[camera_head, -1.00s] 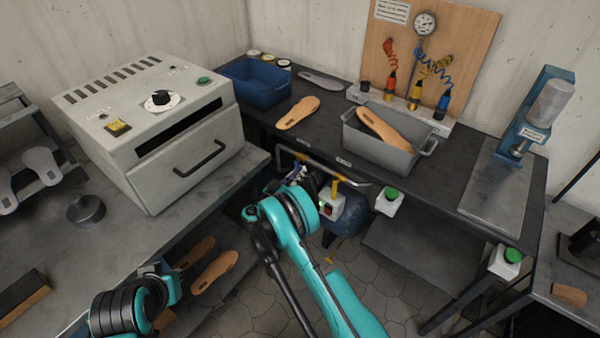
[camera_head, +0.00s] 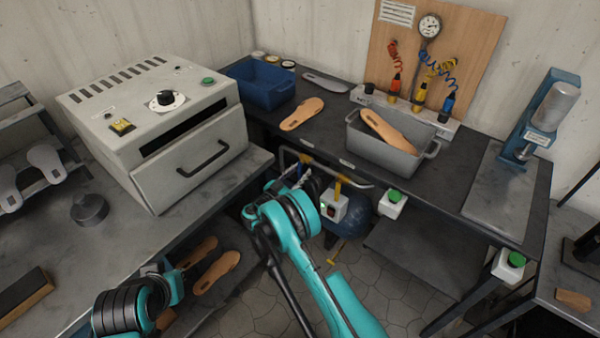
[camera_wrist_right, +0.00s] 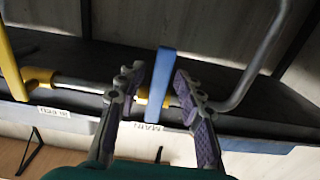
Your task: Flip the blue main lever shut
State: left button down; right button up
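The blue main lever (camera_wrist_right: 163,83) stands out from a steel pipe with yellow fittings under the back bench. In the right wrist view it lies between the two fingers of my right gripper (camera_wrist_right: 158,80), with a gap on each side. Whether the fingertips reach fully around it I cannot tell. In the head view my right gripper (camera_head: 290,180) is at the pipe under the bench edge, partly hidden by my own teal arm. The lever shows there only as a small blue patch. My left arm is at the lower left; its fingers are not clearly visible.
A yellow-handled part (camera_wrist_right: 12,68) sits on the pipe at left in the wrist view. A white switch box (camera_head: 334,205) and a blue tank (camera_head: 352,222) are close to the right of my right gripper. The bench (camera_head: 330,142) overhangs the pipe.

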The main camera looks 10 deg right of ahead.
jog(key=v, duration=1.2)
